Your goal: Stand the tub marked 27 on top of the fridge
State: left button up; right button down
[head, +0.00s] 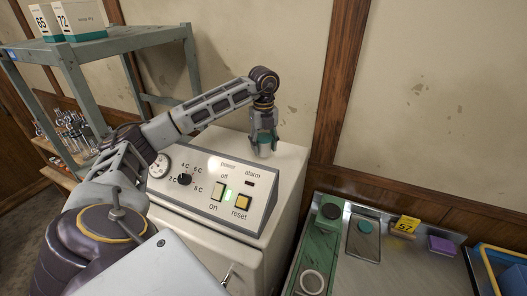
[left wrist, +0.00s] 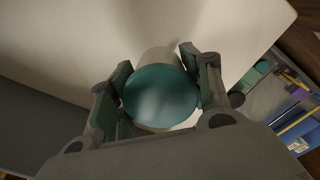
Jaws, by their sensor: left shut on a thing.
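My left gripper (head: 264,137) is shut on a small tub with a teal lid and pale body. The tub (left wrist: 160,95) sits between the two fingers in the left wrist view, and its pale lower part (head: 265,150) shows below the fingers in the head view. Its number is not visible. The tub is upright at the top of the white fridge (head: 285,160), behind the control panel; I cannot tell whether its base touches the surface. My right gripper is not in view.
The fridge's sloped control panel (head: 212,188) has a dial, knob and buttons. A grey-green rack (head: 120,45) with boxes stands left.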

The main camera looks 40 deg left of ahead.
aim_at(264, 151)
pick_arm(q)
jog(key=shift+f+p, duration=0.3)
jog(key=shift+f, duration=1.25)
jog(key=shift+f, duration=0.2)
jog(key=o, duration=1.1)
jog(key=shift+r, duration=0.2)
